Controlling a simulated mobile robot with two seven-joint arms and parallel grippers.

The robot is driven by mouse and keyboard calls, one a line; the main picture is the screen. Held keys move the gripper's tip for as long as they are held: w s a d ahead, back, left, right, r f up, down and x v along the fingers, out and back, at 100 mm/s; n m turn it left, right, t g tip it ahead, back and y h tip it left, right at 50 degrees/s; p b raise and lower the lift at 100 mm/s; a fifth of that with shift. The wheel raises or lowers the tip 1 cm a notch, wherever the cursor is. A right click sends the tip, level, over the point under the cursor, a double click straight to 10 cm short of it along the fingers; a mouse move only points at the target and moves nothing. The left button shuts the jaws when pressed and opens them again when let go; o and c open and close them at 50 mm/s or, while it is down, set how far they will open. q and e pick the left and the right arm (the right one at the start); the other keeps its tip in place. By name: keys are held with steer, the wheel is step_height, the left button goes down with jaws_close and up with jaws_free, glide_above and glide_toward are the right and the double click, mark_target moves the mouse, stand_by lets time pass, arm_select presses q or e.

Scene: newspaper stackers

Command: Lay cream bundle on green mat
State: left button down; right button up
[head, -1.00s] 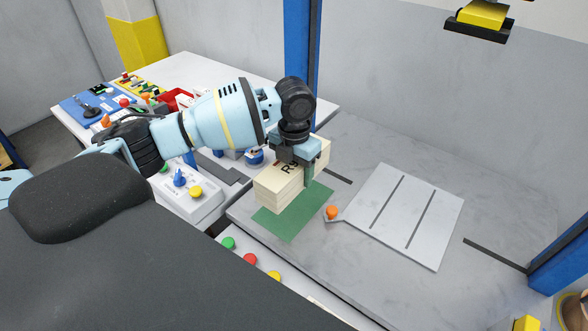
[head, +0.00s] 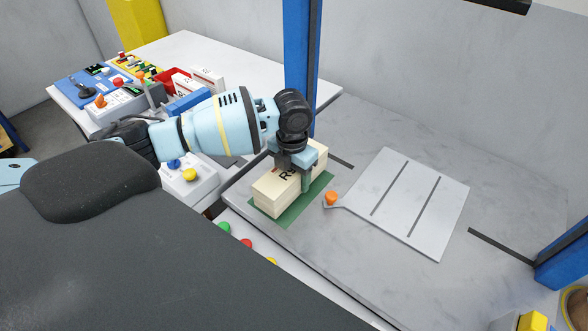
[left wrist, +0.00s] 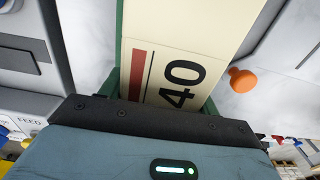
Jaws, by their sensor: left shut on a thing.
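The cream bundle (head: 272,190) is a block-shaped stack with dark lettering on top. In the head view it sits low over the green mat (head: 308,206) and looks to be resting on it. Green shows along its front and right side; the rest of the mat is hidden under it. My left gripper (head: 294,178) is shut on the bundle from above. The left wrist view shows the bundle's top (left wrist: 180,45) close up, with "40" and a red bar. My right gripper is in neither view.
A light grey slotted plate (head: 412,200) with an orange knob (head: 331,198) lies right of the mat. A blue post (head: 301,60) stands behind the bundle. Button boxes (head: 188,180) and a red tray (head: 172,80) are at left.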

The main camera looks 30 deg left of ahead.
arm_select(q)
steer(key=shift+w+f, duration=0.1)
steer(key=shift+f, duration=0.4)
stand_by(0.8)
steer(key=c, duration=0.5)
jaws_free()
steer(key=shift+o, duration=1.1)
steer(key=shift+f, duration=0.2)
steer(key=shift+r, duration=4.05)
